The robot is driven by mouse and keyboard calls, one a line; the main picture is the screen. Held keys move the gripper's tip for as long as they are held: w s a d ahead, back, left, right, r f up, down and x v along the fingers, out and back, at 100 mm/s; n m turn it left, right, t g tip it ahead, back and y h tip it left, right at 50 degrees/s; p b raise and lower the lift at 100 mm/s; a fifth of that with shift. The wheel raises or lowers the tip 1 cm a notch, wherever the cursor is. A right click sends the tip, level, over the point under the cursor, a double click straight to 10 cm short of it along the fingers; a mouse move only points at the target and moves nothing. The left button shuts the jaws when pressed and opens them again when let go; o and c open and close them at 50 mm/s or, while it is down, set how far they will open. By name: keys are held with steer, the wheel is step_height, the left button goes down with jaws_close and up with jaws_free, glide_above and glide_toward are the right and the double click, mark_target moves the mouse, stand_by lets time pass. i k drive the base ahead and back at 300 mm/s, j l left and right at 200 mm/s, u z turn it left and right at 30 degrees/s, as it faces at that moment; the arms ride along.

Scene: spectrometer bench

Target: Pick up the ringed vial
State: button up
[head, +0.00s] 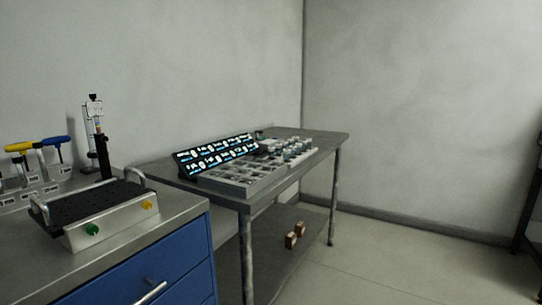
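I cannot make out a ringed vial in the head view; anything that small is too tiny to tell at this distance. A grey rack or tray (240,183) with many compartments sits on the metal table (173,178). Small pale and dark pieces stand at its far right end (296,148), too small to identify. A dark panel (217,154) with glowing blue-white markings leans behind the tray. My gripper is not in view.
A steel-topped bench with blue drawers (150,275) fills the lower left. On it are a black-topped device (95,207), a syringe-like stand (101,140), and yellow and blue handled tools (55,143). Small brown blocks (291,240) lie on the lower shelf.

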mark_target(271, 150)
steer(key=i+l+u, duration=0.25)
steer(key=i+l, duration=0.3)
steer(key=i, duration=0.2)
steer(key=i+l+u, duration=0.3)
steer(key=i+l, duration=0.4)
steer(key=i+l+u, duration=0.25)
steer(key=i+l, duration=0.35)
steer(key=l, duration=0.3)
